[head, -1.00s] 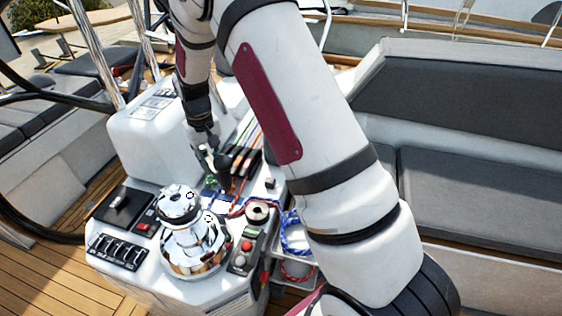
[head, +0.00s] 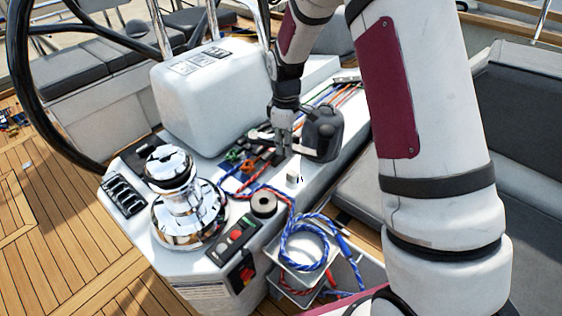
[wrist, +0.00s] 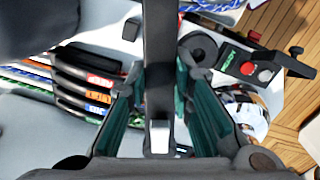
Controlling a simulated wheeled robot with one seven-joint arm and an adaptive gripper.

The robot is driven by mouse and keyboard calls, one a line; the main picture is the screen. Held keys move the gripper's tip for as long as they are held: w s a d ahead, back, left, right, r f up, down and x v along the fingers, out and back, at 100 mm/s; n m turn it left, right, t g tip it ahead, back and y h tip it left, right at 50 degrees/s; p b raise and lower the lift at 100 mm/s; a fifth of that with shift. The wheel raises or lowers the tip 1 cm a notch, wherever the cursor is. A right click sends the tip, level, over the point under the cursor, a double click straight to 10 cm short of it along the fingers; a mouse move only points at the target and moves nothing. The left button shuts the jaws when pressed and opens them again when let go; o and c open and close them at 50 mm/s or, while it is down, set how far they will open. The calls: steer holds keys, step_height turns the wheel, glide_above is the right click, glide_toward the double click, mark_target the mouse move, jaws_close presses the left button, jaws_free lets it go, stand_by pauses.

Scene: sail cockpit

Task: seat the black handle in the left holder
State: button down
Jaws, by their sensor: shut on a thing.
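My gripper (head: 284,148) points down over the middle of the white console, beside the rope clutches. In the wrist view my gripper (wrist: 160,75) is shut with its green-padded fingers on either side of a long dark bar. I take this bar to be the black handle (wrist: 158,40). It runs from between the fingers to the top edge, with a bright square patch at its lower end. In the head view its outline blends with the gripper and clutches. I cannot make out the left holder for certain.
A dark rounded object (head: 322,133) stands close right of my gripper. Black clutch levers (wrist: 85,70) lie beside the fingers. A chrome winch (head: 185,205), a switch panel (head: 235,241) and bins with blue rope (head: 305,246) are nearer. A white housing (head: 210,95) stands behind.

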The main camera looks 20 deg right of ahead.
steer(key=shift+w+a+f+n+b, duration=0.1)
steer(key=shift+w+f+n+b, duration=0.35)
steer(key=shift+f+n+b, duration=1.7)
steer(key=shift+w+a+f+n+b, duration=0.1)
steer(key=shift+w+f+n+b, duration=0.3)
steer(key=shift+f+n+b, duration=1.75)
steer(key=shift+w+f+n+b, duration=0.45)
steer(key=shift+f+n+b, duration=1.05)
steer(key=shift+f+n, duration=1.25)
steer(key=shift+f+n+b, duration=0.35)
steer(key=shift+f+b, duration=0.45)
steer(key=shift+f, duration=0.75)
steer(key=c, duration=0.9)
jaws_free()
steer(key=shift+o, duration=0.2)
steer(key=shift+r, duration=0.15)
step_height(320, 180, up, 9)
steer(key=p, duration=0.6)
